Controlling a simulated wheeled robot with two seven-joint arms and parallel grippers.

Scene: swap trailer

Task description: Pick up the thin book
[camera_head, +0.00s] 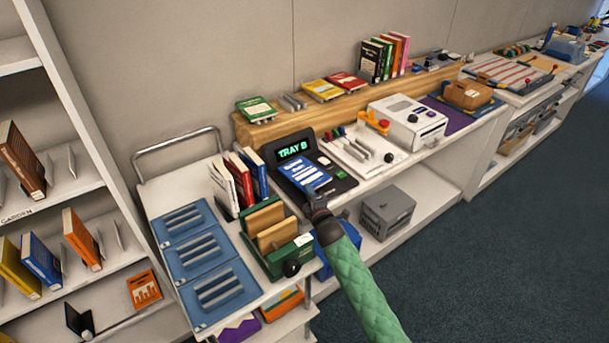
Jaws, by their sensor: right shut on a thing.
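A thin blue book (308,174) with white lettering lies face up on a black device (345,182) whose display reads TRAY B. My right gripper (317,195), at the end of my green-sleeved arm, is at the book's near edge and shut on it. The fingertips are small and partly hidden by the wrist. I cannot tell whether the book is lifted off the device. My left gripper is not in view.
Left of the device, a cart top (168,192) holds upright books (240,178), a green holder with wooden blocks (270,235) and blue slotted trays (205,255). A white machine (408,122) stands to the right. A bookshelf (70,190) is at far left; open floor (480,240) lies right.

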